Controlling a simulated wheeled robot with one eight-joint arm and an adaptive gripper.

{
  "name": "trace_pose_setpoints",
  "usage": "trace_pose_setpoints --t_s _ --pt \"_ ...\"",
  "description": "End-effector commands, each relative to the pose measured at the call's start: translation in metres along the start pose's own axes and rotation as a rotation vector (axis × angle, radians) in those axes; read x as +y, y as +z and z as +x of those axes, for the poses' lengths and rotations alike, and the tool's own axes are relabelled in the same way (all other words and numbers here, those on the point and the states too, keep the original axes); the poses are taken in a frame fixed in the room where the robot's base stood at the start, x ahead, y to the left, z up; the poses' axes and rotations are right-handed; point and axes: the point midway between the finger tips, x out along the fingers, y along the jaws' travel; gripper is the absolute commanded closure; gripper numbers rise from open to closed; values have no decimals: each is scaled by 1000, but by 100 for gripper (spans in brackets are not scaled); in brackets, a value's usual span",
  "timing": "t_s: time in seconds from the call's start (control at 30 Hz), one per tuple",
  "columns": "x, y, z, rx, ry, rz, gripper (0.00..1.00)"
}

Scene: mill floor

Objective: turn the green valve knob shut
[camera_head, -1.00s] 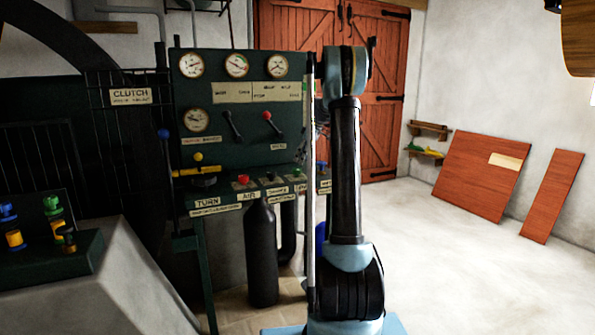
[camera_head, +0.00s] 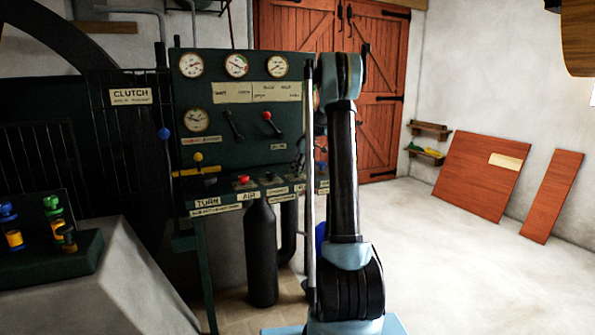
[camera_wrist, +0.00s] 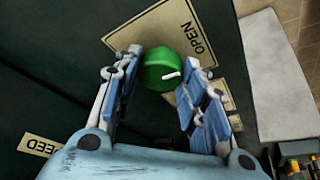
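The green valve knob (camera_wrist: 168,68) shows in the wrist view as a round green cap with a small white mark. It sits on a dark panel, over a pale plate (camera_wrist: 198,38) whose word "OPEN" can be read. My gripper (camera_wrist: 162,58) is open, with one blue-padded finger left of the knob and the other right of it. The knob is between the fingertips, with a gap visible on the left; I cannot tell whether the right finger touches it. In the head view my arm hides much of the panel's right end, and the knob cannot be made out clearly.
The dark green control panel (camera_head: 225,98) carries gauges, levers and a red button (camera_head: 243,180). A black cylinder (camera_head: 261,255) stands below it.

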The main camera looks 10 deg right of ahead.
Motion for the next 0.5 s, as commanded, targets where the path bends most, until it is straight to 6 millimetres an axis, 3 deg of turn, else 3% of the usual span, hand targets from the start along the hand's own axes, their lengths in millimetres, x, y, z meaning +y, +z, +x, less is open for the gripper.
trace_pose_setpoints --t_s 0.5 --pt "0 0 0 0 36 82 85"
